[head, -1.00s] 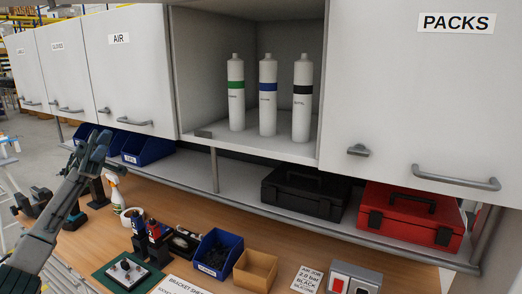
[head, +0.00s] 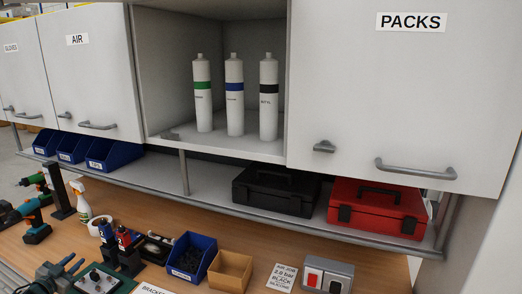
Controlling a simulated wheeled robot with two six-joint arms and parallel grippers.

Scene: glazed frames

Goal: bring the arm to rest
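My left gripper (head: 76,264) is at the bottom left corner of the head view, low over the front of the wooden bench. Its two fingers point up and to the right with a gap between them, and nothing shows between them. It is beside a green mat with a grey plate fixture (head: 97,280), in front of the red and blue bottles (head: 128,246). Most of my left arm is below the picture edge. My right gripper and arm are not in view.
Above the bench (head: 205,222) hang white cabinets (head: 395,90); an open bay holds three white cartridges (head: 235,95). A black case (head: 275,192) and a red case (head: 375,210) sit on the shelf below. Blue bins (head: 192,262), a cardboard box (head: 230,272) and drills (head: 36,228) crowd the bench.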

